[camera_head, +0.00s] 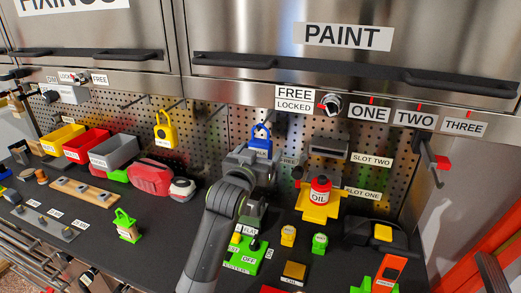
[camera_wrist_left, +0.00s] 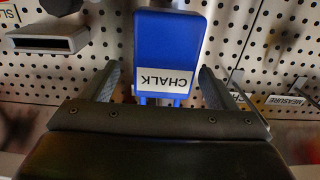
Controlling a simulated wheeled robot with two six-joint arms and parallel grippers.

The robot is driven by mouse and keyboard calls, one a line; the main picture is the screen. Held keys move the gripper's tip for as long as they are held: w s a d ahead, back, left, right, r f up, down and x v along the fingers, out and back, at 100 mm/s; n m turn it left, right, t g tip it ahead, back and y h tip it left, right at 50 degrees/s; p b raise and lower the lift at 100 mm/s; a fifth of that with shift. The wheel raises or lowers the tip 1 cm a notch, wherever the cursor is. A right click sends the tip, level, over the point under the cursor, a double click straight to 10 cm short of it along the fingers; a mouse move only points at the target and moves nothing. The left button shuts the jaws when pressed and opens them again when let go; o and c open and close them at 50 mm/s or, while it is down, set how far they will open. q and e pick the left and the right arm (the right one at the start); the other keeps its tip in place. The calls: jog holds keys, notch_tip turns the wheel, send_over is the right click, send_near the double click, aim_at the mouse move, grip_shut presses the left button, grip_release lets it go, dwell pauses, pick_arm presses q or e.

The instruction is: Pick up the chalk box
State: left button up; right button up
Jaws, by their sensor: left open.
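The chalk box (camera_head: 261,138) is blue and hangs at the pegboard, partly hidden behind my left gripper (camera_head: 258,154) in the head view. In the left wrist view the chalk box (camera_wrist_left: 168,45) is upright in the middle, its white CHALK label upside down. My left gripper (camera_wrist_left: 159,75) is open, with one finger on each side of the box's lower part. Gaps show between the fingers and the box. My right gripper is not in view.
A yellow padlock-shaped box (camera_head: 165,133) hangs to the left on the pegboard (camera_head: 215,125). The bench below holds several small coloured items.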

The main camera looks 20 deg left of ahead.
aim_at(263, 141)
pick_arm(q)
jog(key=w+p, duration=0.1)
jog(key=w, duration=0.2)
jog(key=shift+a+r, duration=0.1)
jog(key=shift+a, duration=0.05)
jog(key=shift+w, duration=0.45)
jog(key=shift+c, duration=0.3)
jog(key=c, duration=1.1)
jog(key=shift+s+r+b, duration=0.15)
jog(key=shift+r+b, duration=0.25)
jog(key=shift+r, duration=0.25)
jog(key=shift+s+a+b, duration=0.15)
jog(key=shift+s+b, duration=1)
jog(key=shift+s, duration=3.3)
jog(key=shift+s+a+b, duration=0.15)
jog(key=shift+s+b, duration=1)
jog(key=shift+s, duration=3.3)
